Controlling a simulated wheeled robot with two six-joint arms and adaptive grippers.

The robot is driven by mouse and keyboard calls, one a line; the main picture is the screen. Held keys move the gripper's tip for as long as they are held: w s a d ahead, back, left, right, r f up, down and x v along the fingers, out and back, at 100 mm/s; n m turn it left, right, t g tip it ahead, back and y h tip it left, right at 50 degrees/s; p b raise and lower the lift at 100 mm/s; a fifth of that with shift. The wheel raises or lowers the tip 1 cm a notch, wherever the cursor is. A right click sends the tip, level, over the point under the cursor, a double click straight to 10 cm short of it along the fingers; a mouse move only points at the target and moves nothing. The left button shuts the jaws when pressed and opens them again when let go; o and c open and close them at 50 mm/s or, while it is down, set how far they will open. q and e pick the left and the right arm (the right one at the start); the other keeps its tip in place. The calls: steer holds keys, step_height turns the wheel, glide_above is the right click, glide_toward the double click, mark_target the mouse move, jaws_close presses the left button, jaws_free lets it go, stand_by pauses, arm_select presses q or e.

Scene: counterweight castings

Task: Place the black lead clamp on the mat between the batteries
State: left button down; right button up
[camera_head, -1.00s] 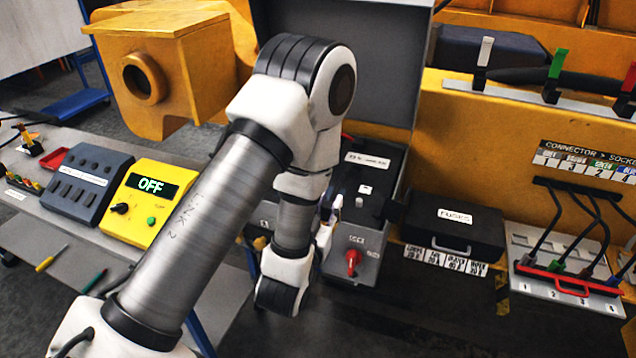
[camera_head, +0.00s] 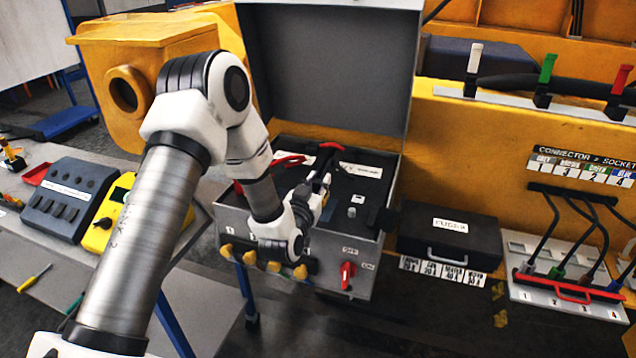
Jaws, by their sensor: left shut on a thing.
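A grey box with a raised lid (camera_head: 325,65) stands at the centre, with dark battery-like blocks inside, one bearing a white label (camera_head: 360,170). My left gripper (camera_head: 322,190) is over the box's open top, partly hidden by its own wrist. It is shut on a small dark thing (camera_head: 325,160), which seems to be the black lead clamp; its outline is hard to make out. Red leads or handles (camera_head: 288,160) show beside it. I cannot make out the mat, as my arm covers the left part of the box. My right gripper is not in view.
The box front has a red switch (camera_head: 347,275) and several yellow knobs (camera_head: 273,266). A black fuse case (camera_head: 450,238) stands to its right, then a connector board (camera_head: 565,290). A yellow housing (camera_head: 125,80) is behind my left arm. A dark control panel (camera_head: 70,197) lies at left.

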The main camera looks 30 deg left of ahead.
arm_select(q)
steer(key=shift+d+f, duration=0.1)
steer(key=shift+f, duration=0.9)
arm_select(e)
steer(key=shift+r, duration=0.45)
arm_select(q)
steer(key=shift+f, duration=0.15)
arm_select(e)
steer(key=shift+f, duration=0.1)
arm_select(q)
steer(key=c, duration=1)
jaws_free()
